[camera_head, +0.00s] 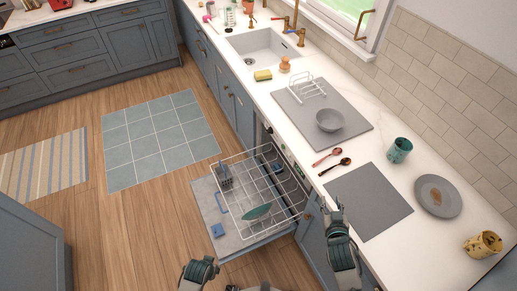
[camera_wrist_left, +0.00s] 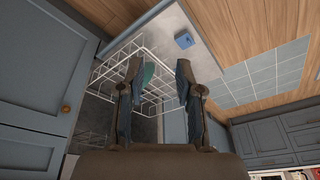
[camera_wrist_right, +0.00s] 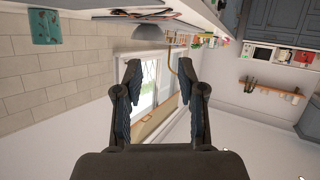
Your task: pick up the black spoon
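The black spoon (camera_head: 336,166) lies on the white counter, beside a reddish spoon (camera_head: 327,156) and left of a grey mat. My right gripper (camera_head: 331,204) is at the counter's front edge, nearer me than the black spoon and apart from it. In the right wrist view its fingers (camera_wrist_right: 160,90) are spread with nothing between them. My left gripper is low at the bottom of the head view, near the open dishwasher. In the left wrist view its fingers (camera_wrist_left: 160,80) are open and empty, with the dishwasher rack beyond.
The grey mat (camera_head: 368,201) lies on the counter, with a teal cup (camera_head: 399,150) and a grey plate (camera_head: 438,196) beyond it. A grey bowl (camera_head: 330,120) stands on a drying mat. The dishwasher rack (camera_head: 262,190) is pulled out below the counter, holding a green dish.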

